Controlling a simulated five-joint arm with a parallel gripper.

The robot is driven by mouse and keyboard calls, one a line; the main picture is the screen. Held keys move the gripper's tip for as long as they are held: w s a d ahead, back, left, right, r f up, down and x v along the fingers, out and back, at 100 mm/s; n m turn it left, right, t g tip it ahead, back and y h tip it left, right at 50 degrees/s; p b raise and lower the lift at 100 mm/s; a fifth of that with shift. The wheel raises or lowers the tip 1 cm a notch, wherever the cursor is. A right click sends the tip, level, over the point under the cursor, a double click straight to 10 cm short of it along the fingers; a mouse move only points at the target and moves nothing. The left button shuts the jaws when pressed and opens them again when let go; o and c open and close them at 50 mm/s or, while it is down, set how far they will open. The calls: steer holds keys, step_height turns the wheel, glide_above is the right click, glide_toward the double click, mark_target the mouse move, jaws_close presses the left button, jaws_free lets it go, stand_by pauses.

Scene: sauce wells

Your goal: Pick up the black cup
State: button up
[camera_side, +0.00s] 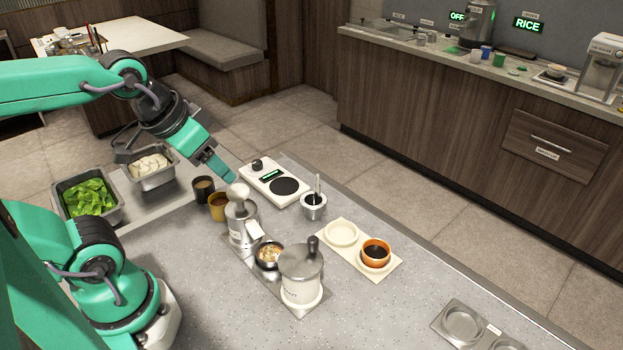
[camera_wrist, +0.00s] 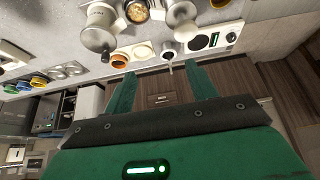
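The black cup (camera_side: 203,191) stands upright on the counter in the side view, its inside looking brownish. It is close behind and left of a mustard-yellow cup (camera_side: 218,207), near the steel tubs. My gripper (camera_side: 230,178) is in the air, its tips to the right of and apart from the black cup in the picture. In the wrist view my gripper (camera_wrist: 160,74) has its two green fingers spread wide with nothing between them. I cannot make out the black cup in the wrist view.
A steel dispenser (camera_side: 242,226) stands just in front of the gripper, with a lidded pot (camera_side: 301,274) nearer. Tubs of greens (camera_side: 119,209) and white pieces (camera_side: 158,179) are at left. A cream tray (camera_side: 346,254) holds an orange bowl (camera_side: 376,252).

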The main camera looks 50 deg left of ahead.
steer(key=o, duration=0.4)
steer(key=w+d+f+n+g, duration=0.2)
steer(key=f+n, duration=0.5)
steer(key=n, duration=0.4)
steer(key=w+d+f+n+g, duration=0.3)
steer(key=f+n, duration=0.5)
steer(key=n, duration=0.3)
steer(key=shift+w+n+g, duration=0.3)
steer(key=shift+w, duration=0.5)
steer(key=shift+f, duration=1.25)
